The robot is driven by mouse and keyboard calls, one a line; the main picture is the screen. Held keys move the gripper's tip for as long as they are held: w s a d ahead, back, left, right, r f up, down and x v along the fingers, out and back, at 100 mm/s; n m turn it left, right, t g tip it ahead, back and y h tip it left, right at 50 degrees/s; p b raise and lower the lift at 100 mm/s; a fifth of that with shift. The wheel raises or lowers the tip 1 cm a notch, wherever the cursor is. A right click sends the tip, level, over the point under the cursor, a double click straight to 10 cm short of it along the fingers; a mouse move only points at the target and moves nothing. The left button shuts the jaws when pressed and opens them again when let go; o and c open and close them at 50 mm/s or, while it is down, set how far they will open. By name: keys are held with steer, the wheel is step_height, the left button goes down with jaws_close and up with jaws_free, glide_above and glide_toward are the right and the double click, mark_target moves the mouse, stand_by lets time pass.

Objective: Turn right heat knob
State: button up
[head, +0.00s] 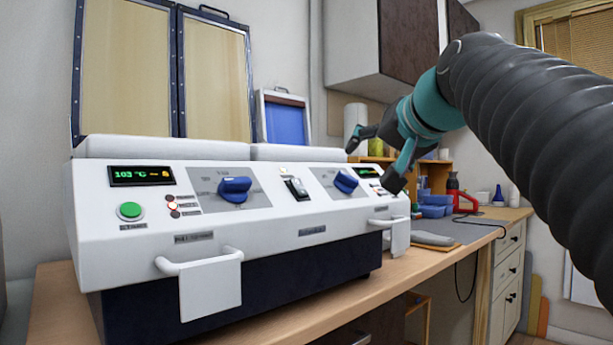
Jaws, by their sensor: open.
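The white forming machine (280,228) stands on the wooden worktop, its sloped front panel facing me. The right heat knob (346,182) is blue and sits on a grey dial plate at the right of the panel. A second blue knob (235,189) is on the left dial plate. My gripper (372,160) is teal with dark fingertips. It is open and empty, in front of the panel's right end, just right of the right knob in the picture. It appears apart from the knob. The small right display (368,172) is partly hidden by my gripper.
A toggle switch (296,187) lies between the knobs. White handles (205,270) stick out from the machine's front. Two tall framed lids (162,70) stand open behind it. Blue bins (436,206) and a red tool (460,198) stand on the worktop at right.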

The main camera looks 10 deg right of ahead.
mark_target(350, 177)
steer(key=x, duration=1)
steer(key=shift+w+a+f+p, duration=0.1)
steer(key=shift+w+p, duration=0.1)
steer(key=shift+p, duration=0.1)
steer(key=c, duration=1.2)
